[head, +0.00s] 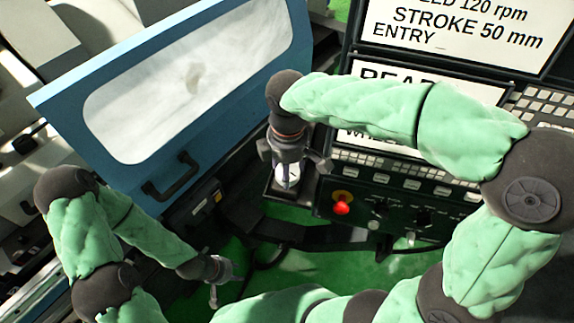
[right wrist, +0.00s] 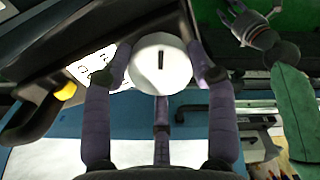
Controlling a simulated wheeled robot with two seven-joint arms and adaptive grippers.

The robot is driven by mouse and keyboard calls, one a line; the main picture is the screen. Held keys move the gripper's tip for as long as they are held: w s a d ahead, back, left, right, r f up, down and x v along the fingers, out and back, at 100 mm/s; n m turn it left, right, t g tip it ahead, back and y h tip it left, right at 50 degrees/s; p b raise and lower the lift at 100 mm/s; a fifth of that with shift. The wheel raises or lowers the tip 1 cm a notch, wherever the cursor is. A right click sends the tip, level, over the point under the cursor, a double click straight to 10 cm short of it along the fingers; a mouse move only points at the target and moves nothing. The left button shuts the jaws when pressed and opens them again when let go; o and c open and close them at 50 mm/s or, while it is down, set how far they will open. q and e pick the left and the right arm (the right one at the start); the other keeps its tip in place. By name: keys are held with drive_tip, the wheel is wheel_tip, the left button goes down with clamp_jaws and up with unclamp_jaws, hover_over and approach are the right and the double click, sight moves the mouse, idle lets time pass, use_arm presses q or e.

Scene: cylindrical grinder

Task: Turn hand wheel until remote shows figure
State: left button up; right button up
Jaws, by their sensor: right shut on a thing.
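My right gripper (head: 287,172) reaches down over a white, round hand wheel (head: 287,182) at the left end of the control panel. In the right wrist view its fingers (right wrist: 162,75) are closed around the white wheel (right wrist: 160,62), whose face has one dark slot standing nearly upright. A screen (head: 540,38) reads "120 rpm", "STROKE 50 mm" and "ENTRY _", with no figure after it. A lower screen (head: 378,72) is mostly hidden by my right arm. My left gripper (head: 216,284) hangs low, away from the wheel; its fingers look spread in the right wrist view (right wrist: 246,18).
A blue machine door (head: 60,97) with a window and a dark handle (head: 172,178) stands left of the wheel. A red button (head: 341,208) and small knobs are right of it. The green floor (head: 300,270) below is partly free. Rows of keys line the panel.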

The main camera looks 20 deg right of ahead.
drive_tip(key=m, duration=0.6)
drive_tip(key=shift+s+f+p, duration=0.2)
drive_tip(key=shift+s+p, duration=0.05)
drive_tip(key=shift+p, duration=0.15)
drive_tip(key=m, duration=0.6)
drive_tip(key=shift+s+m, duration=0.1)
drive_tip(key=shift+m, duration=0.3)
drive_tip(key=o, duration=1.1)
drive_tip(key=shift+o, duration=0.2)
drive_tip(key=shift+r, duration=0.1)
drive_tip(key=shift+r, duration=0.65)
wheel_tip(320, 180, up, 11)
drive_tip(key=shift+f, duration=0.15)
